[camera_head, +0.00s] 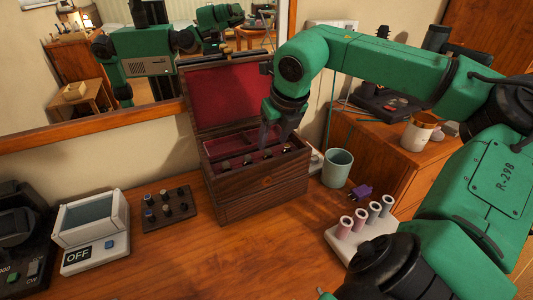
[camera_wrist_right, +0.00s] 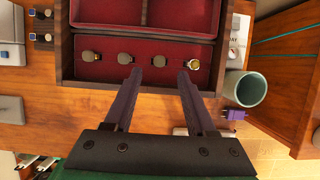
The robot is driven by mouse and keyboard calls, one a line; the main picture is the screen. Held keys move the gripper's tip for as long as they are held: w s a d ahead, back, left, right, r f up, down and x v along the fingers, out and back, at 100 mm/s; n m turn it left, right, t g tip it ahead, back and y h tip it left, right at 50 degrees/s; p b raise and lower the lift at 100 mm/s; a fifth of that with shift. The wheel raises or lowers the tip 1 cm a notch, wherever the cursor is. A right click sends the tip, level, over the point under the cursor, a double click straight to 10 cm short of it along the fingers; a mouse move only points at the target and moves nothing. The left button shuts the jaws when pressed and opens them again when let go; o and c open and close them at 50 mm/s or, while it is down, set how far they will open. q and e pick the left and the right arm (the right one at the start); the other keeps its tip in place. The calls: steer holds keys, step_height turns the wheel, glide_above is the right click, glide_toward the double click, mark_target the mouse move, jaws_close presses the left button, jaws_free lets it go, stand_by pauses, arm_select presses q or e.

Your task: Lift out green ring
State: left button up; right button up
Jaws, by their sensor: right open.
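An open dark wooden box (camera_head: 262,191) with a red lining stands on the table. Its front compartment (camera_wrist_right: 108,70) holds a row of several rings. From left to right in the wrist view are a dark-topped ring (camera_wrist_right: 91,56), another (camera_wrist_right: 125,58), a third (camera_wrist_right: 159,60) and a gold-looking one (camera_wrist_right: 193,64). I cannot tell which stone is green. My right gripper (camera_head: 276,143) points down over this row. In the wrist view its spread, empty fingers (camera_wrist_right: 160,76) lie either side of the third ring's line. My left gripper is not in view.
Right of the box are a pale green cup (camera_head: 337,167), a purple item (camera_head: 361,190) and a white stand with pink-grey tubes (camera_head: 350,243). Left are a dark pegged board (camera_head: 166,209) and an OFF-labelled device (camera_head: 91,233). A mirror (camera_head: 60,80) hangs behind.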

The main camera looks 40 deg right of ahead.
mark_target(269, 152)
steer(key=p+x, duration=0.1)
steer(key=x, duration=0.3)
steer(key=shift+f, duration=0.15)
steer(key=shift+w+f, duration=0.2)
steer(key=shift+f, duration=0.1)
jaws_close()
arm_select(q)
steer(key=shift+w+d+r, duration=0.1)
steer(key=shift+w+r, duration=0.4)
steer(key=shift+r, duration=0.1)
arm_select(e)
steer(key=shift+r, duration=0.1)
